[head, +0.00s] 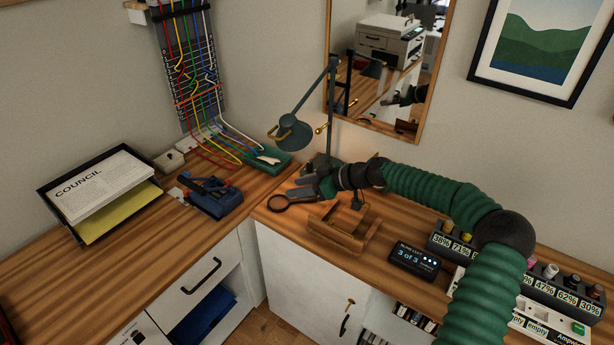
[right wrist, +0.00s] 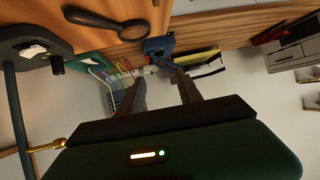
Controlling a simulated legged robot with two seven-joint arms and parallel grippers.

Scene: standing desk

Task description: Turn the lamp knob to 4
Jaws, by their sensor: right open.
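A dark teal desk lamp (head: 290,133) with a thin upright post stands at the back corner of the desk, its shade tilted to the left. In the head view my right arm and gripper hide most of its base. The right wrist view shows the lamp base (right wrist: 22,43) at the upper left, with a white patch and a small black knob (right wrist: 57,65) at its edge. I cannot read any number there. My right gripper (head: 308,187) is open and empty beside the base; its fingers (right wrist: 162,82) are apart and not on the knob. My left gripper is not in view.
A magnifying glass (head: 279,203) and an open wooden box (head: 342,230) lie near the gripper. A digital display (head: 414,260) stands to the right. A blue device (head: 211,197) and paper tray (head: 62,211) are left. A mirror (head: 433,80) hangs behind.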

